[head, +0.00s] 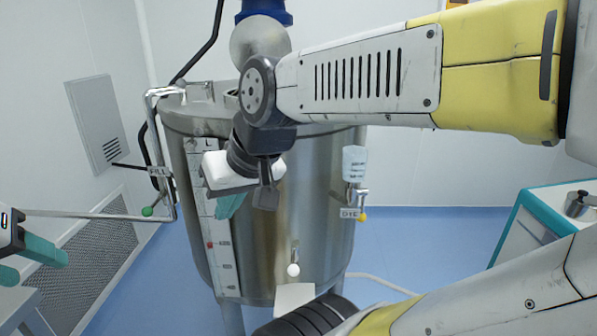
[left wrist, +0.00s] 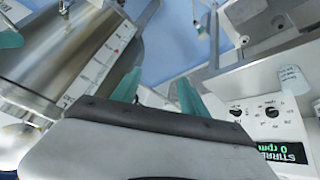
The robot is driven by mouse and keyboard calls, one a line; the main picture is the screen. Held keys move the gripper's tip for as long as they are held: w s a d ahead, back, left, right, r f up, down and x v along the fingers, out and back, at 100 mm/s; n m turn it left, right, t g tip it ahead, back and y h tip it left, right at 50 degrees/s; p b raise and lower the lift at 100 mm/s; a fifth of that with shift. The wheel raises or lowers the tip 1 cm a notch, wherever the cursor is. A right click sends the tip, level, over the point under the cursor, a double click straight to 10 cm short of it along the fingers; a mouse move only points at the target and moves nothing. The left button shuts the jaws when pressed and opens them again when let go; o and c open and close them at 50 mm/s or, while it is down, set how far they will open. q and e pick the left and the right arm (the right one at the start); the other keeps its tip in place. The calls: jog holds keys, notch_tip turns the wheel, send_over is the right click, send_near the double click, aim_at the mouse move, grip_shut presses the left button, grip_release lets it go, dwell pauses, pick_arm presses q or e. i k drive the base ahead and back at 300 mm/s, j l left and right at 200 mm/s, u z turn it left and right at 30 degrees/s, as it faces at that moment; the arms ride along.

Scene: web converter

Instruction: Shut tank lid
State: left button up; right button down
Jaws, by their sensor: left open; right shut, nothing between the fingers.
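The steel tank (head: 315,205) stands in the middle of the head view, with a scale strip down its front left. A round silvery piece (head: 258,40) stands above its top under a blue part; I cannot tell whether it is the lid. My right arm hides much of the tank top. My right gripper (head: 229,205) hangs in front of the tank near the scale, shut and empty. My left gripper (head: 40,262) is at the left edge, open and empty, apart from the tank. Its teal fingers (left wrist: 158,92) show spread in the left wrist view, with the tank (left wrist: 70,50) to their left.
A fill pipe (head: 90,215) with a green knob runs at the tank's left. A yellow-knobbed valve (head: 362,216) is at its right. A teal-edged cart (head: 530,225) stands at the right. A stirrer panel (left wrist: 275,125) shows in the left wrist view. Blue floor is open right of the tank.

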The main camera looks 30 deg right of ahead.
aim_at(264, 35)
jog(key=z, duration=0.95)
